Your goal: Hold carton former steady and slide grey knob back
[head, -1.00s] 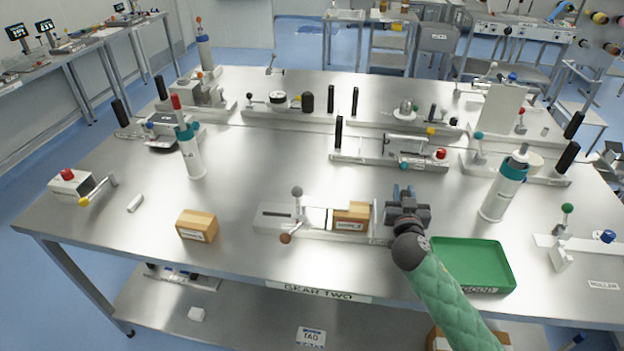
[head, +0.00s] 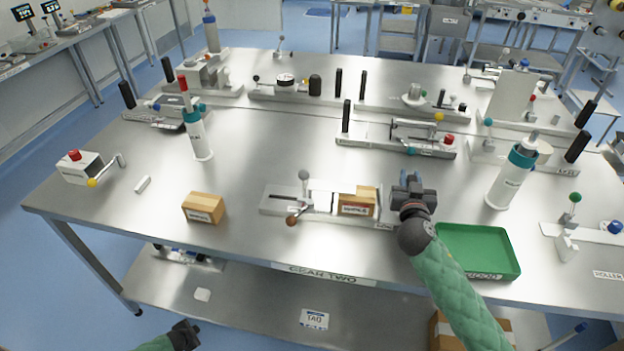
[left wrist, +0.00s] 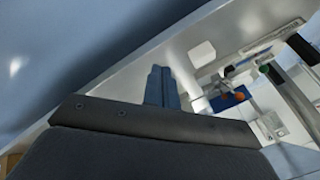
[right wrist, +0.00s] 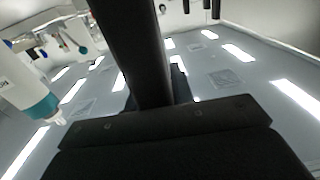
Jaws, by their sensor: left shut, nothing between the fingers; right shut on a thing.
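The carton former (head: 284,205) is a low grey metal fixture at the front middle of the table. Its grey knob (head: 303,175) stands upright over the slot on its left part, and a brown knob (head: 292,221) sits at its front. A labelled brown carton (head: 357,203) sits in its right part. My right gripper (head: 411,183) is at the fixture's right end, shut on a black upright post (right wrist: 135,50), which fills the right wrist view. My left gripper (head: 185,336) is low at the front left, below the tabletop edge, shut and empty; its fingers (left wrist: 161,85) are together.
A brown box (head: 204,208) stands left of the former, and a green tray (head: 478,252) lies right of it beside my right arm. A white bottle (head: 512,178) stands behind the tray. The table edge and lower shelf (head: 235,300) are near my left gripper.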

